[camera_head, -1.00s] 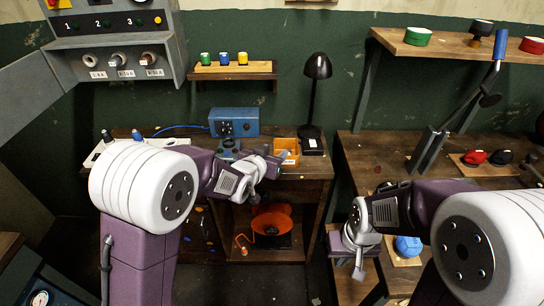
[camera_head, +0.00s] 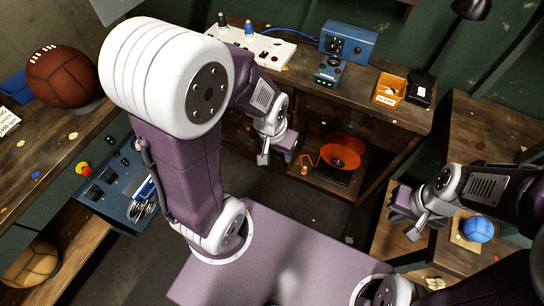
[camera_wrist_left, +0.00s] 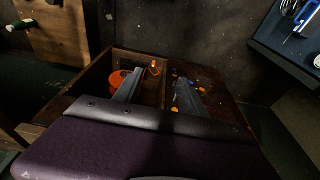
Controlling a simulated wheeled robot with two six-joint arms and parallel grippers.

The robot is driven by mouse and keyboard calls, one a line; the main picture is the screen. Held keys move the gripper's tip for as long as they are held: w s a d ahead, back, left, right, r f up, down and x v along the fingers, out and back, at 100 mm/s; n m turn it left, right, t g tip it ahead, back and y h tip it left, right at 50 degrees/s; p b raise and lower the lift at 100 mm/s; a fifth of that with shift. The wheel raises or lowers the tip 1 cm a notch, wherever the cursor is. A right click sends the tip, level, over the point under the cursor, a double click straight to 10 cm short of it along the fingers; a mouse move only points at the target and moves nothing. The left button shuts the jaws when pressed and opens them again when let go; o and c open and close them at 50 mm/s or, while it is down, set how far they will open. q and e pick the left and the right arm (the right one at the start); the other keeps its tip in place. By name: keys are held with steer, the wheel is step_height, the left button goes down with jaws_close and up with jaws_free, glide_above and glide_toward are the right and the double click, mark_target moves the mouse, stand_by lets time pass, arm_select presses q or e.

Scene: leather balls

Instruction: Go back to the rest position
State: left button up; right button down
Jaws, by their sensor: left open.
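My left gripper (camera_head: 277,152) hangs in front of the workbench, left of the orange funnel-like object on its lower shelf. Its jaws are apart with nothing between them. In the left wrist view its two grey fingers (camera_wrist_left: 156,92) are spread, with the bench's lower shelves beyond. My right gripper (camera_head: 409,217) is at the right, near a blue ball (camera_head: 478,229) on a small wooden board. Its fingers look apart and empty, and it does not appear to touch the ball.
A brown leather ball (camera_head: 64,76) sits on the left bench, with a tan ball (camera_head: 32,264) below. A blue control panel (camera_head: 105,175) is near my left arm. Dark floor lies between.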

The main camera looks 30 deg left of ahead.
arm_select(q)
steer(key=s, duration=0.2)
steer(key=s+g, duration=0.1)
steer(key=shift+s+a+f, duration=0.2)
steer(key=shift+a, duration=0.05)
step_height(320, 180, up, 6)
steer(key=p, duration=0.5)
steer(key=shift+f, duration=0.25)
